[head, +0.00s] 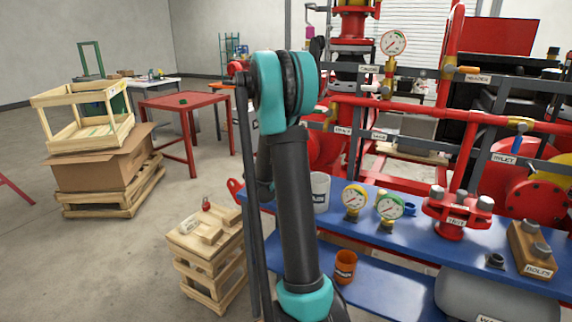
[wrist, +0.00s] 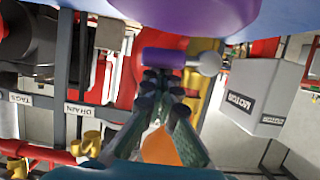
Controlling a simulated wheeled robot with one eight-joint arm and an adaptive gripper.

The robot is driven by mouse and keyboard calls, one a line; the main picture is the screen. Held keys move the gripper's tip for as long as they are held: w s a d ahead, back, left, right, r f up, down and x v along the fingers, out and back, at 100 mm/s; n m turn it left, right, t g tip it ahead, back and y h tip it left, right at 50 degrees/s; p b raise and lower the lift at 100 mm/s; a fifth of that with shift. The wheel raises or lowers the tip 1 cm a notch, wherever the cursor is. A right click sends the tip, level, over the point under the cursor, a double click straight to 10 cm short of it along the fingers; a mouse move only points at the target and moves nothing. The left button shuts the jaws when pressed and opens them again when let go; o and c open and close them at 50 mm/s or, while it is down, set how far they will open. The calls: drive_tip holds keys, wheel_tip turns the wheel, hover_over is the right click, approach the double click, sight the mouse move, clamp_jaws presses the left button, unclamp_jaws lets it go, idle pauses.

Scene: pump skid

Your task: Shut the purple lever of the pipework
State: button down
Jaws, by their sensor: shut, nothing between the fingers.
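The purple lever (wrist: 163,58) shows in the wrist view as a short purple grip with a grey rounded end (wrist: 208,62) at its right. It lies across the picture just beyond my fingertips. A brass-yellow part and red pipework lie behind it. My gripper (wrist: 163,82) is shut and empty, with its tips at the lever's near edge. I cannot tell whether they touch it. In the head view my arm hides the gripper, and I cannot make out the lever there.
A large purple rounded shape (wrist: 190,12) fills the top of the wrist view. A grey motor box (wrist: 262,97) stands at the right. In the head view, red pipes (head: 440,115) and a blue bench (head: 400,228) with gauges stand right of my arm.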

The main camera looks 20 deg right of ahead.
drive_tip(key=shift+s+d+f, duration=0.1)
drive_tip(key=shift+d+f, duration=0.05)
drive_tip(key=shift+f, duration=0.15)
drive_tip(key=shift+w+r+v, duration=0.1)
drive_tip(key=shift+r+v, duration=0.1)
drive_tip(key=shift+v, duration=1.4)
drive_tip(key=shift+w+r+v, duration=0.1)
drive_tip(key=shift+r+v, duration=0.05)
drive_tip(key=shift+v, duration=1.45)
drive_tip(key=shift+r+v, duration=0.2)
drive_tip(key=shift+v, duration=1.4)
drive_tip(key=shift+d, duration=0.15)
drive_tip(key=s+a+f+n+g+y, duration=0.1)
drive_tip(key=s+a+f+n+y, duration=0.2)
drive_tip(key=s, duration=0.7)
drive_tip(key=s+a+f+n+g+y, duration=0.2)
drive_tip(key=s+a+f+n+y, duration=0.2)
drive_tip(key=s+a+f, duration=0.3)
drive_tip(key=s+a+f+n+g+y, duration=0.1)
drive_tip(key=s+a+f+n+y, duration=0.2)
drive_tip(key=s+a, duration=0.4)
drive_tip(key=s+f+y, duration=0.1)
drive_tip(key=s, duration=0.5)
drive_tip(key=shift+a+f, duration=0.3)
drive_tip(key=shift+f, duration=0.1)
